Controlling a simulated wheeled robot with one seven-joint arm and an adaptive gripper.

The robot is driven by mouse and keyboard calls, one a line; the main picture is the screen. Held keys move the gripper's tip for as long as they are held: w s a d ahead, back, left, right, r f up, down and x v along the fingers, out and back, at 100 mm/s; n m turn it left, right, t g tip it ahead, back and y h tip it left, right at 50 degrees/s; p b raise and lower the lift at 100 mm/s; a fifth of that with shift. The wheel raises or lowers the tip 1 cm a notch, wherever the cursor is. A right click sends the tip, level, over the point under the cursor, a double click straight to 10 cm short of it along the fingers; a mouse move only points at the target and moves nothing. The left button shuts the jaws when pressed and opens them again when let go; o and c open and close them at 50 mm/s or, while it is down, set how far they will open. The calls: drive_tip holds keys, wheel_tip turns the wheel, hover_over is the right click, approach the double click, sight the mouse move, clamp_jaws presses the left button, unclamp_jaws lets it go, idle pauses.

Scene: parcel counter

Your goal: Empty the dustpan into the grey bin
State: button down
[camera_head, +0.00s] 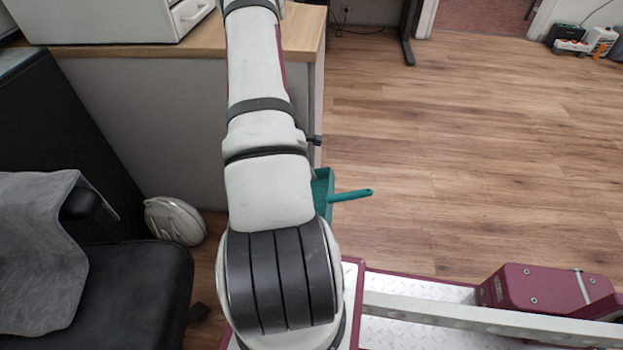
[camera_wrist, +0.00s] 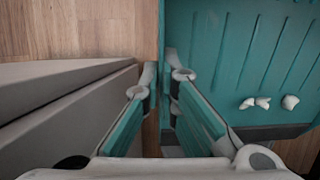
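The teal dustpan (camera_head: 322,187) shows in the head view at the right edge of my arm, with its handle (camera_head: 351,195) pointing right. In the wrist view the ribbed dustpan (camera_wrist: 225,55) fills the upper right. Several small white crumpled scraps (camera_wrist: 262,102) lie in it near its dark lower edge. My gripper (camera_wrist: 165,80) has its fingertips close together on either side of the dustpan's left wall and looks shut on it. The gripper is hidden behind my arm in the head view. I cannot make out a grey bin for certain.
A wood-topped counter (camera_head: 302,28) with a white appliance (camera_head: 110,15) stands beyond my arm. A black chair (camera_head: 120,290) with a grey cloth is at left, near a pale rounded object (camera_head: 175,220) on the floor. Grey panels (camera_wrist: 60,110) flank the gripper's left. Open floor (camera_head: 450,150) lies right.

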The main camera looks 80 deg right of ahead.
drive_tip(key=w+g, duration=0.1)
drive_tip(key=w+r+g+b, duration=0.1)
drive_tip(key=g, duration=0.1)
drive_tip(key=w+r+g+b, duration=0.1)
drive_tip(key=w, duration=0.1)
drive_tip(key=shift+w+a+g, duration=0.1)
drive_tip(key=shift+a+g, duration=0.05)
drive_tip(key=shift+g, duration=0.15)
drive_tip(key=shift+w+a+r+g+h+b, duration=0.1)
drive_tip(key=shift+w+r+g+b, duration=0.1)
drive_tip(key=shift+w+g+b, duration=0.45)
drive_tip(key=shift+w+a+r+g+h+b, duration=0.15)
drive_tip(key=shift+w+g+b, duration=0.3)
drive_tip(key=shift+w+g, duration=0.45)
drive_tip(key=shift+w+d+r+g+h+b, duration=0.1)
drive_tip(key=shift+w+r+g+b, duration=0.1)
drive_tip(key=shift+w+g+b, duration=0.55)
drive_tip(key=shift+w+a+p, duration=0.1)
drive_tip(key=shift+w+p, duration=0.2)
drive_tip(key=shift+r+p, duration=0.1)
drive_tip(key=shift+p, duration=0.25)
